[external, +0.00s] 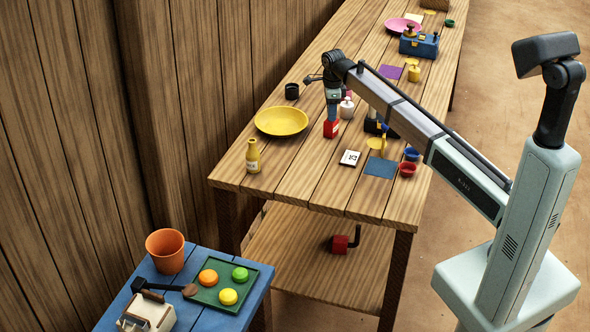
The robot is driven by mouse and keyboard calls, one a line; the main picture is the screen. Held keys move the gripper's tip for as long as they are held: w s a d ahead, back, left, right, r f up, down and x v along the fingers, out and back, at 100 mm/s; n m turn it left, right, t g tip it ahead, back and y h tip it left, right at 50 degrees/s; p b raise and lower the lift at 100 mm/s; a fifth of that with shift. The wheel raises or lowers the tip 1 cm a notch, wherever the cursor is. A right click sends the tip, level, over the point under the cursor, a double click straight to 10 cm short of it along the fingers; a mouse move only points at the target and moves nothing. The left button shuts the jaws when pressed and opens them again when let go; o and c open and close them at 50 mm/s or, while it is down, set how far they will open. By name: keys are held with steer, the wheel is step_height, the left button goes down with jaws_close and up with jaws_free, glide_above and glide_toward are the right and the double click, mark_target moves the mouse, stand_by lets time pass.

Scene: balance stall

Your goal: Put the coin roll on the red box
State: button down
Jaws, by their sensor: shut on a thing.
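The red box (331,129) with a white label stands on the wooden table, just right of the yellow plate. My gripper (332,107) points down directly above the red box. It is shut on a small bluish upright thing, which looks like the coin roll (332,112). The fingers hide part of it, and it is small in this view. Its lower end is at or very near the top of the red box; I cannot tell whether they touch.
A white card (350,158) and a blue mat (381,167) lie in front.

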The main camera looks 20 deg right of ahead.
steer(key=shift+f, duration=0.3)
steer(key=c, duration=0.8)
jaws_free()
step_height(320, 180, up, 12)
steer(key=shift+r, duration=0.2)
